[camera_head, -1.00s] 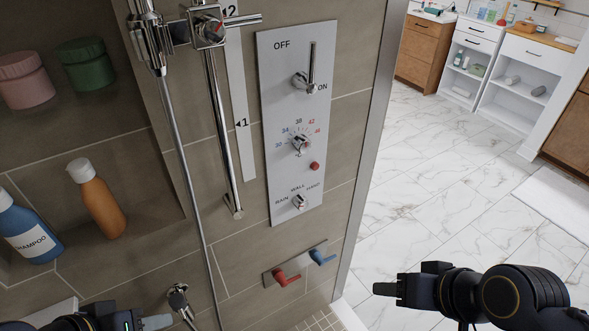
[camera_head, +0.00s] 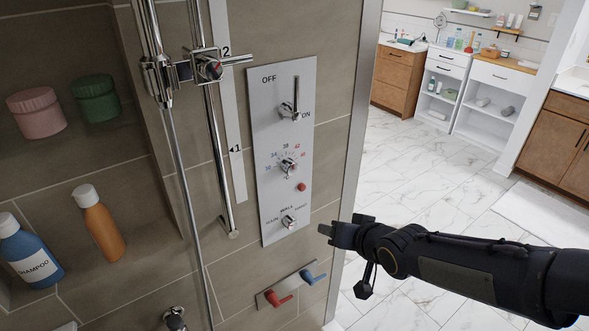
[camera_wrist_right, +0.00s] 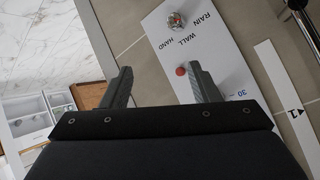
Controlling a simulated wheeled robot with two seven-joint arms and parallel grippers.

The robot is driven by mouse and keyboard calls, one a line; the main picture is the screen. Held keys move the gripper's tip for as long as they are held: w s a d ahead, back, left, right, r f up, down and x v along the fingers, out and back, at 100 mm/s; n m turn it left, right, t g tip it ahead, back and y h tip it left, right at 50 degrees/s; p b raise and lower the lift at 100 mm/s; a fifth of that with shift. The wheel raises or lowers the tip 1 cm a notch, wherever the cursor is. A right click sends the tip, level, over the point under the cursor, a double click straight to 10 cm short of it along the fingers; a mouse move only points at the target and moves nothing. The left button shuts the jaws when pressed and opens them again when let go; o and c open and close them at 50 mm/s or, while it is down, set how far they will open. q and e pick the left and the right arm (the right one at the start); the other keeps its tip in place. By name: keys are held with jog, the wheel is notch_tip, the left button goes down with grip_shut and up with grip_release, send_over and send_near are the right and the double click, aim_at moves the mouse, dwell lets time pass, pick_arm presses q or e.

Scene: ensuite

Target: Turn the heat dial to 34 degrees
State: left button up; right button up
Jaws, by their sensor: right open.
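The heat dial (camera_head: 288,166) is a small chrome knob in the middle of a grey control panel (camera_head: 267,204), with a scale around it in blue and red numbers. A red button (camera_head: 301,187) sits just below and right of it. My right gripper (camera_head: 325,235) is to the right of and below the dial, apart from the panel. In the right wrist view my right gripper (camera_wrist_right: 160,88) is open and empty, with the red button (camera_wrist_right: 181,71) beyond its fingers. The dial is hidden there; only part of its scale shows. My left gripper is out of view.
A lever (camera_head: 290,110) is above the dial and a selector knob (camera_head: 288,222) below it. Red (camera_head: 279,301) and blue (camera_head: 309,278) handles stick out lower down. A chrome shower rail (camera_head: 217,150) stands left of the panel. The space right of the panel is open.

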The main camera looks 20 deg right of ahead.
jog(key=w+a+r+m+t+y, duration=0.1)
jog(key=w+a+r+t+y, duration=0.15)
jog(key=w, duration=0.35)
jog(key=m+t+y, duration=0.2)
jog(key=t+y, duration=0.1)
jog(key=t, duration=0.1)
send_near(295, 169)
jog(key=x, duration=0.2)
jog(key=shift+g, duration=0.35)
jog(key=x, duration=0.2)
jog(key=p+x, duration=0.1)
jog(key=x, duration=0.4)
jog(key=shift+w+a+r+p, duration=0.1)
jog(key=shift+r+p, duration=0.15)
jog(key=shift+p, duration=0.1)
jog(key=shift+c, duration=0.2)
